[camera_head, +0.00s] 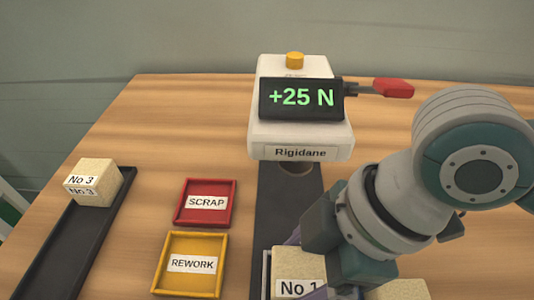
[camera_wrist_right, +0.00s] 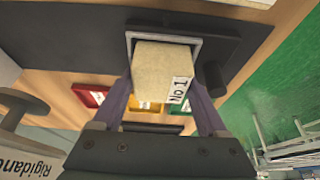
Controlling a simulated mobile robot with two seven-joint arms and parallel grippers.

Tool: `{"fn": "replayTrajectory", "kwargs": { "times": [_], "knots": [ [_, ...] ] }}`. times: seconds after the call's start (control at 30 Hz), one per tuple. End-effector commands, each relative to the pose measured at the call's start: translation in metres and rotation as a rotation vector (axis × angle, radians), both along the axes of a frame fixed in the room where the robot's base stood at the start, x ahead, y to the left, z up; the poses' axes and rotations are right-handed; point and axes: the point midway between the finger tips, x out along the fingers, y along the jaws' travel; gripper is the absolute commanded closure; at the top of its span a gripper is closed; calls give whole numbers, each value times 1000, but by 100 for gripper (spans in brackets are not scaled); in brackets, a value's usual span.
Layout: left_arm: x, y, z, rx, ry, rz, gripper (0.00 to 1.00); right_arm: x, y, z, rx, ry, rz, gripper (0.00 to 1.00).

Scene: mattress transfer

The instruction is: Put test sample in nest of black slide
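The test sample is a beige foam block labelled No 1 (camera_head: 297,287), low in the head view and partly behind my right arm. In the right wrist view the block (camera_wrist_right: 163,72) stands at the light-rimmed square nest (camera_wrist_right: 203,42) of the black slide (camera_wrist_right: 75,38), inside the rim's outline. How deep it sits is hard to tell. My right gripper (camera_wrist_right: 163,82) has a purple finger on each side of the block, and both appear to touch it. The black slide (camera_head: 275,215) runs toward the Rigidane tester (camera_head: 300,140). My left gripper is not in view.
Red SCRAP tray (camera_head: 205,218) and yellow REWORK tray (camera_head: 160,278) lie left of the slide. A dark rail (camera_head: 65,245) at far left carries a No 3 block (camera_head: 93,180). Another beige block (camera_head: 405,291) shows at lower right. The tester display reads +25 N; its red handle (camera_head: 393,88) points right.

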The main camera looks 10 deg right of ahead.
Motion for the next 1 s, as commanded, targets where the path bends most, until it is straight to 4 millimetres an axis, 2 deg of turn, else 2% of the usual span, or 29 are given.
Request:
{"fn": "replayTrajectory", "kwargs": {
  "times": [0.03,0.2,0.37,0.8,1.0],
  "knots": [
    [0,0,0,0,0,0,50,0,0,0,0,1,0,17],
    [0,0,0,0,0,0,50,0,0,0,0,1,0,0],
    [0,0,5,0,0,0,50,-1,-2,10,0,0,1,0],
    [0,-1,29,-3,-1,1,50,-10,-36,95,-1,-1,1,0],
    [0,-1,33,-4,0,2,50,-13,-41,113,4,0,-3,0]
  ]
}}
